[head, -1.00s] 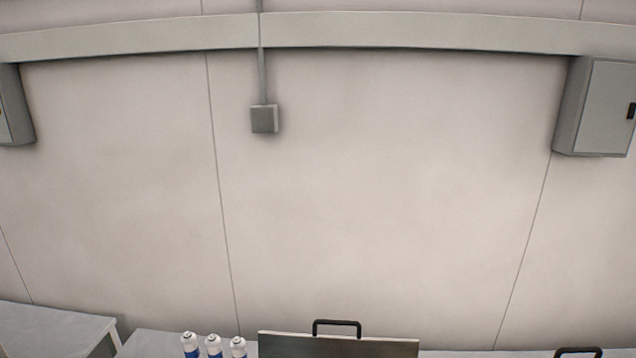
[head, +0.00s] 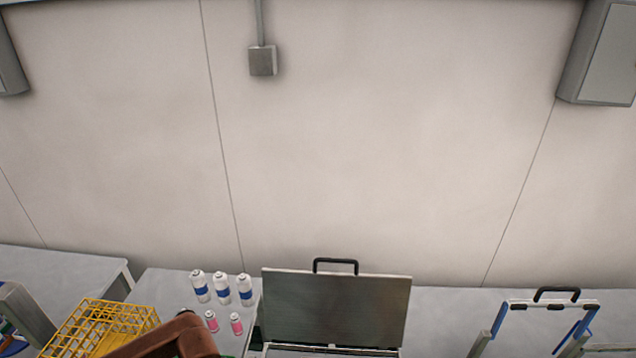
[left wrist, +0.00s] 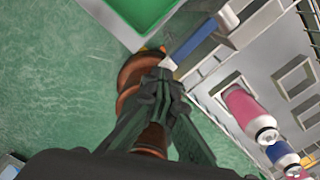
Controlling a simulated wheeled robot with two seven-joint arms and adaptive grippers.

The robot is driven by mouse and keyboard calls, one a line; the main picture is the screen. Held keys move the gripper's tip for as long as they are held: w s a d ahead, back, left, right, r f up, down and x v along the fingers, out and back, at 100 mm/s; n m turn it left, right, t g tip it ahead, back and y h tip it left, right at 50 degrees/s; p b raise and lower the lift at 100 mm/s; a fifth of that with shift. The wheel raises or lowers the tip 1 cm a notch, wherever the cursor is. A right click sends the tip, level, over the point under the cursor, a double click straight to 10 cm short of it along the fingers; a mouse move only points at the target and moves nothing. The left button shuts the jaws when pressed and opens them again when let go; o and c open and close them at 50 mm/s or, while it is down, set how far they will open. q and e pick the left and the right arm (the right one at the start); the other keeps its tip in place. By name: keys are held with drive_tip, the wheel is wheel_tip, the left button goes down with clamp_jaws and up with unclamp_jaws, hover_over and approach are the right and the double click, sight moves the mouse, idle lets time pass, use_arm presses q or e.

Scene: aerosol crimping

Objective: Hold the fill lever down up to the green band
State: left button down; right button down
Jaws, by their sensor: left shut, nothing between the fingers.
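My left gripper (left wrist: 163,85) is shut and empty in the left wrist view, its fingertips close to the white end of a blue bar (left wrist: 195,45). I cannot tell whether this bar is the fill lever, or whether the fingertips touch it. An orange-brown rounded part (left wrist: 137,72) shows behind the fingers; what it is remains unclear. I cannot make out a green band. In the head view a brown arm link of mine (head: 170,338) comes up at the bottom edge; the left gripper is outside that view. My right gripper is in neither view.
A yellow wire crate (head: 97,325) stands left of white-and-blue cans (head: 222,289) and pink cans (head: 236,323). A metal panel (head: 335,307) with a black handle stands at centre.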

use_arm(q)
wheel_tip(320, 180, up, 7)
drive_tip(key=p, duration=0.3)
drive_tip(key=shift+r+p, duration=0.15)
drive_tip(key=shift+p, duration=0.15)
drive_tip(key=shift+s, duration=0.1)
